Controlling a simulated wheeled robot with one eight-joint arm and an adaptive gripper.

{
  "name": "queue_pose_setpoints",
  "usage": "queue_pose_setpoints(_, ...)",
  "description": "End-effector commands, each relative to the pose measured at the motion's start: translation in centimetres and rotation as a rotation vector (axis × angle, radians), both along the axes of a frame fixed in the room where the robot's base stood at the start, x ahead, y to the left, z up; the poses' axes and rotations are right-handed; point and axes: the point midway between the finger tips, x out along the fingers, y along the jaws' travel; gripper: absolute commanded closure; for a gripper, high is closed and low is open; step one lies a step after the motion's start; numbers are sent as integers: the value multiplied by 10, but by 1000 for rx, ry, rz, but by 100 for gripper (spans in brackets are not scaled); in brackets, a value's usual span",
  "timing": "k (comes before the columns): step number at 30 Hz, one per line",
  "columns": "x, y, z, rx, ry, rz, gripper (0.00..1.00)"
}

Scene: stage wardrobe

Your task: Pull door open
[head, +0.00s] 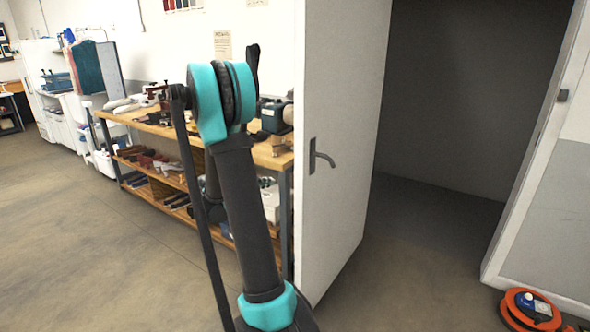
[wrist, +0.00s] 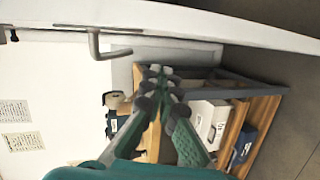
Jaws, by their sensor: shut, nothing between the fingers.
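The white door (head: 345,90) stands ajar in the head view, swung out from its frame, with a dark opening on its right. Its grey lever handle (head: 320,157) is on the door face. In the wrist view the door (wrist: 215,22) runs across the top, and the handle (wrist: 97,42) sticks out at the upper left. My gripper (wrist: 161,75) is shut and empty, with its green fingers together. It is apart from the handle, which lies to its upper left in that view. In the head view my arm shows left of the door, and the fingertips cannot be made out.
A wooden workbench (head: 150,125) with shelves of shoes stands left of the door, behind my arm. An orange cable reel (head: 530,308) lies on the floor at the lower right. The floor (head: 95,255) at the left is clear.

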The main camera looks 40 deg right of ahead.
Motion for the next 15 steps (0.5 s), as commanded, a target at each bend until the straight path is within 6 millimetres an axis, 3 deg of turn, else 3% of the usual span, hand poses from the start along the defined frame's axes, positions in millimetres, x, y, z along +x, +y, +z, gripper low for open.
queue_pose_setpoints(6, 33, -24, 10, -209, 26, -32, 100)
queue_pose_setpoints(15, 42, -38, 14, -280, 36, -44, 100)
